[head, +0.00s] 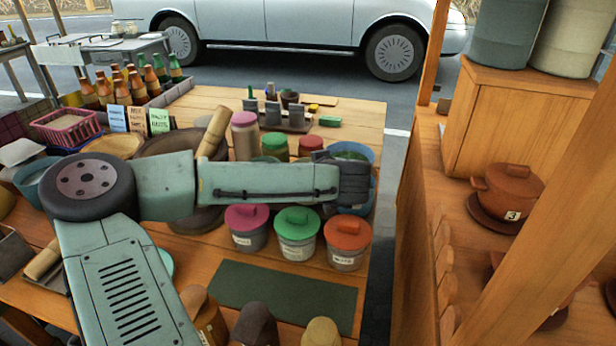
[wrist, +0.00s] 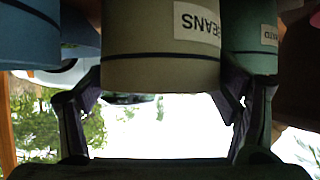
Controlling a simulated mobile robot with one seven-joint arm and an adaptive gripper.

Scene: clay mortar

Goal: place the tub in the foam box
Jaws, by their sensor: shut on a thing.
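A cream tub marked BEANS (wrist: 160,60) sits between the two fingers of my gripper (wrist: 158,90) in the wrist view. Its label is upside down in that picture. My gripper is shut on its sides. In the head view my gripper (head: 345,185) is at the right side of the wooden table, and it hides the held tub, so I cannot tell whether the tub is lifted. I cannot clearly make out a foam box in either view.
Tubs with pink (head: 246,218), green (head: 297,225) and orange lids (head: 347,235) stand just in front of my gripper. A blue bucket (head: 366,153) is behind it. A dark green mat (head: 285,296) lies bare at the front. Bottles (head: 130,88) stand far left.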

